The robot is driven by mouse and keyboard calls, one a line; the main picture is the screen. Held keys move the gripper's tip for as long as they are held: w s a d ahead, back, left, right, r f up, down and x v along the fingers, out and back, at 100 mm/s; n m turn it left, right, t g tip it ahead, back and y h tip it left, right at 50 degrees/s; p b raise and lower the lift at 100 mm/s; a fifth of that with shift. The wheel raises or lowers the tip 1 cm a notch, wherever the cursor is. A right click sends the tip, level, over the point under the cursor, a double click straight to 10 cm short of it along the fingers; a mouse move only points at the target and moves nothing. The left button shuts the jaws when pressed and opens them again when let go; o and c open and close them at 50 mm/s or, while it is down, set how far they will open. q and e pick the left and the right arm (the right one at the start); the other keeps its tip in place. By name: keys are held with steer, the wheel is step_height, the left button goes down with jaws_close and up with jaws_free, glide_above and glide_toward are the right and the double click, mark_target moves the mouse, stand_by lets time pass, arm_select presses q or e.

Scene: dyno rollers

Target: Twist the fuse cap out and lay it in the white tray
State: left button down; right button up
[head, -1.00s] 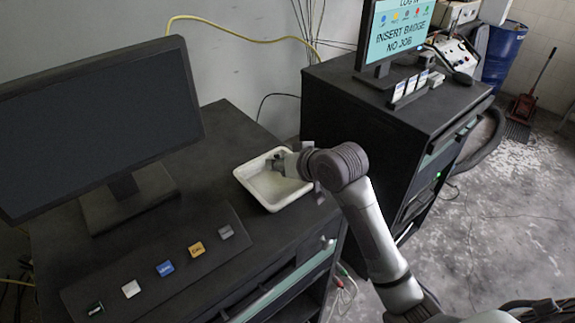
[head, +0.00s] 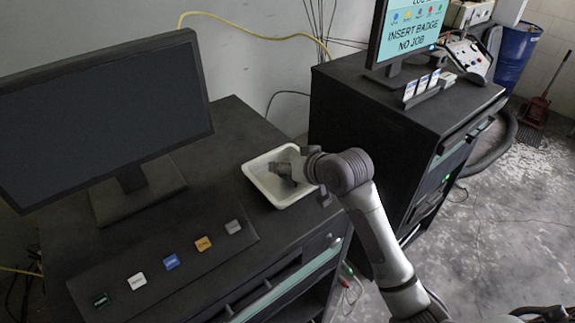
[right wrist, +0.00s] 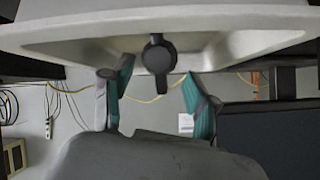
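The white tray (head: 257,185) stands at the right end of the dark bench; it spans the top of the right wrist view (right wrist: 60,37). My right gripper (head: 280,171) is over the tray, with its fingers inside the tray's outline. In the right wrist view the gripper (right wrist: 157,90) is open, with teal finger pads apart. A black knob-shaped cap (right wrist: 157,55) with a short stem shows between the fingers, with a gap on both sides. It overlaps the tray's rim in that view; I cannot tell whether it rests on the tray. My left gripper is not in view.
A large dark monitor (head: 105,115) stands on the bench at the left. A sloped panel (head: 195,266) with several coloured buttons lies in front of it. A black cabinet (head: 365,130) with a screen (head: 410,30) stands right of the tray, close to my right arm.

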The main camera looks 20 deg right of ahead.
steer(key=shift+s+d+r, duration=0.1)
steer(key=shift+s+r, duration=0.05)
steer(key=v, duration=1.1)
steer(key=shift+s, duration=0.25)
steer(key=shift+r, duration=0.15)
